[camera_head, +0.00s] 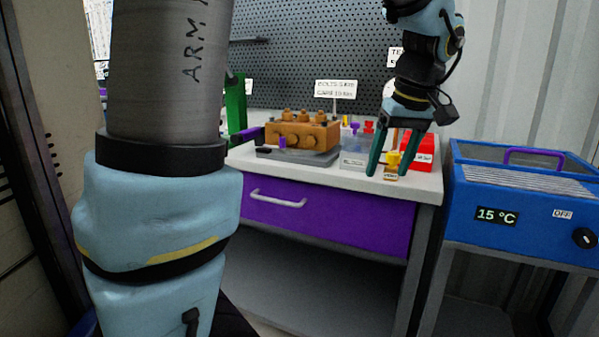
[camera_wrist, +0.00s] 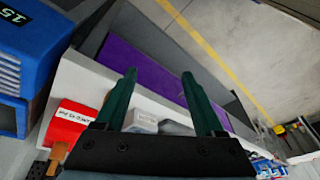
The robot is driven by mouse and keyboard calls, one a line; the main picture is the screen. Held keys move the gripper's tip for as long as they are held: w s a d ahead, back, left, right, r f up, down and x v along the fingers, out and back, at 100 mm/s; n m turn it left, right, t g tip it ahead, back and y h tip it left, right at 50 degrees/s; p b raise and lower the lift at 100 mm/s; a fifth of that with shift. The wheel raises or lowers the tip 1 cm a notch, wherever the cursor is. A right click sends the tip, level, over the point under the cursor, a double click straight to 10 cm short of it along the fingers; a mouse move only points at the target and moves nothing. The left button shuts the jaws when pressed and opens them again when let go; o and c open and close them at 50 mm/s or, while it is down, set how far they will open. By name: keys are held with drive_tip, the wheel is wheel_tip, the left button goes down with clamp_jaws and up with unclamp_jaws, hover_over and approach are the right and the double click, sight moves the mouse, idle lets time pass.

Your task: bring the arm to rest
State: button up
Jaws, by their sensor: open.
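My gripper (camera_head: 394,160) hangs pointing down at the right front of the workbench (camera_head: 434,185), in the head view. Its two green fingers are apart. In the head view a small yellow-topped item (camera_head: 392,160) shows between the fingers; I cannot tell its distance from them. In the wrist view the fingers of my gripper (camera_wrist: 160,98) are spread with nothing held between them. The purple drawer (camera_wrist: 145,70) and the floor lie beyond them. My large arm link fills the left of the head view and hides part of the bench.
An orange pump block (camera_head: 303,134) sits on a grey tray on the bench. A red box (camera_head: 417,150) stands just right of my gripper. A blue machine reading 15 °C (camera_head: 520,228) stands right of the bench. A pegboard (camera_head: 310,60) rises behind.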

drive_tip(key=s+a+f+m+g+h, duration=0.1)
drive_tip(key=s+a+f+m, duration=0.1)
drive_tip(key=a+f, duration=0.8)
drive_tip(key=s+a+f+m+h, duration=0.15)
drive_tip(key=a+f, duration=0.45)
drive_tip(key=a, duration=0.8)
wheel_tip(320, 180, up, 15)
drive_tip(key=p, duration=1.5)
drive_tip(key=shift+d+r+y, duration=0.2)
drive_tip(key=shift+d+y, duration=0.05)
drive_tip(key=shift+y, duration=0.2)
